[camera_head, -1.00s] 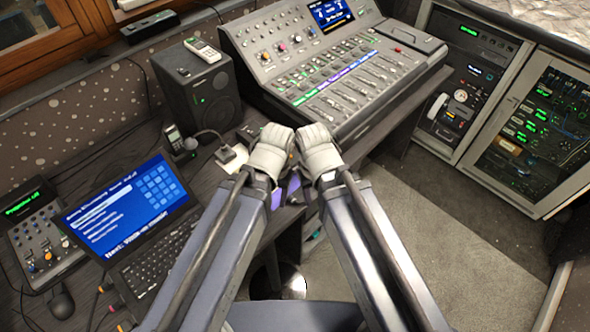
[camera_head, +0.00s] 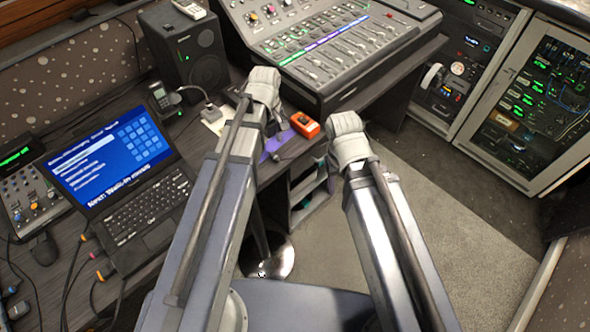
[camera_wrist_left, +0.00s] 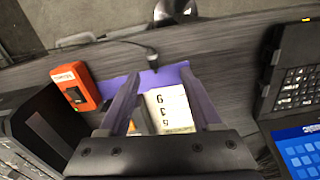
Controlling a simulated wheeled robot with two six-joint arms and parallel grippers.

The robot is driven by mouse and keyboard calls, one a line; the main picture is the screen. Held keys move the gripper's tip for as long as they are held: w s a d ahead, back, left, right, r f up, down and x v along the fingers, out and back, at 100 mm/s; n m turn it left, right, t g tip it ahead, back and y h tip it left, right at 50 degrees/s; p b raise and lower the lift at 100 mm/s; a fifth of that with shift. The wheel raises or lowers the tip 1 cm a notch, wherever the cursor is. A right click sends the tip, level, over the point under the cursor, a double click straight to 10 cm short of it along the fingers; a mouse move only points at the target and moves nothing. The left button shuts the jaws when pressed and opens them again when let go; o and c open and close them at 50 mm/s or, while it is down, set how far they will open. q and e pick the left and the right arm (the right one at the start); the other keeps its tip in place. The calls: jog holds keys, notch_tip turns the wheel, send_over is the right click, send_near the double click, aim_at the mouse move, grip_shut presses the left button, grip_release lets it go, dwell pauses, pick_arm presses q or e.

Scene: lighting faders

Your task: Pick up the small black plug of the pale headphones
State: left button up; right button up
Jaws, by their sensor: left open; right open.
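The plug is just beyond the fingertips in the left wrist view. My left gripper also shows in the head view (camera_head: 264,88), its fingertips hidden. My right gripper (camera_head: 347,135) is to the right, past the desk's front edge; its fingers are hidden behind the hand. A pale rounded shape (camera_head: 431,77), possibly the headphones, hangs at the console's right side.
An orange device (camera_head: 305,125) lies right of the left gripper; it also shows in the left wrist view (camera_wrist_left: 75,86). A numbered white card (camera_wrist_left: 168,112) lies beneath the fingers. The fader console (camera_head: 335,60), speaker (camera_head: 190,48) and laptop (camera_head: 112,165) border this spot. Carpet is clear at right.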

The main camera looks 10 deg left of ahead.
aim_at(274, 155)
pick_arm(q)
jog(key=shift+w+f+n, duration=0.25)
jog(key=shift+w+n, duration=0.1)
jog(key=shift+n, duration=0.25)
notch_tip(274, 155, down, 3)
jog(key=b, duration=0.2)
jog(key=shift+r+b, duration=0.15)
jog(key=shift+b, duration=0.25)
pick_arm(e)
jog(key=f, duration=0.2)
jog(key=d+f, duration=0.1)
jog(key=shift+s+f, duration=0.1)
jog(key=shift+s, duration=0.15)
pick_arm(q)
jog(key=f+b, duration=0.5)
jog(key=shift+w+d+f, duration=0.15)
jog(key=shift+w+d, duration=0.05)
jog(key=shift+w, duration=0.1)
pick_arm(e)
notch_tip(274, 155, down, 5)
jog(key=shift+f, duration=0.1)
pick_arm(q)
grip_shut()
